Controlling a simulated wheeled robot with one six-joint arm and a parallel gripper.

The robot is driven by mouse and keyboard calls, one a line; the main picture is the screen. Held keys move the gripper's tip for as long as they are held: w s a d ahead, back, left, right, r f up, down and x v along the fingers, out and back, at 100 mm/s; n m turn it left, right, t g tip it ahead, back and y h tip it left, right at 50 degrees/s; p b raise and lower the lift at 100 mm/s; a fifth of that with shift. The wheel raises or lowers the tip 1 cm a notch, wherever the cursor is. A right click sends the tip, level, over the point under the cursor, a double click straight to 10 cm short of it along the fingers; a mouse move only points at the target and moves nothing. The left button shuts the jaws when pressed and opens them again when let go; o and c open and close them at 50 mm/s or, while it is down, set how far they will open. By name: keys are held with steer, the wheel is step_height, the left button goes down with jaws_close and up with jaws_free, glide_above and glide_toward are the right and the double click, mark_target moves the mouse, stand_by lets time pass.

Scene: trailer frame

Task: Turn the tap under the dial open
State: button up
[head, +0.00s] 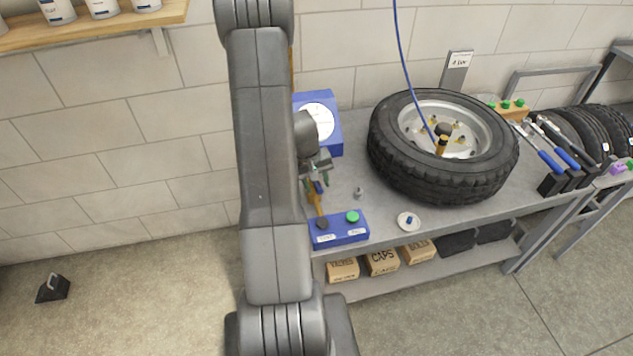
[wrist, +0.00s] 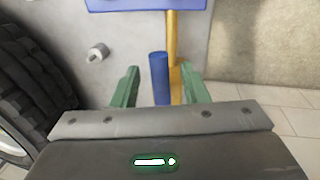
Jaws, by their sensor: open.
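The dial (head: 318,121) is a white round face on a blue board, partly hidden by my arm. Below it a yellow pipe (head: 315,203) runs down toward a blue button box. The tap's blue handle (head: 319,187) shows just under my gripper (head: 320,171). In the wrist view the blue handle (wrist: 159,78) lies between the two green fingers of my gripper (wrist: 158,72), roughly in line with the yellow pipe (wrist: 173,38) beside it. The fingers are open, with a gap visible on each side of the handle. The tap's body is hidden.
The blue box (head: 338,232) with a green and a dark button sits at the bench's front edge. A tyre (head: 388,152) lies to the right. A small metal part (head: 359,193) and a white disc (head: 408,222) lie on the bench. A blue hose (head: 401,45) hangs above.

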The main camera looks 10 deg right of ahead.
jaws_close()
steer(key=shift+a+f+m+b, duration=0.15)
steer(key=shift+m+b, duration=0.15)
steer(key=shift+b, duration=0.6)
jaws_free()
steer(key=shift+r, duration=0.3)
step_height(320, 180, up, 13)
steer(key=a, duration=0.2)
steer(key=shift+a+r, duration=0.15)
steer(key=shift+a, duration=0.2)
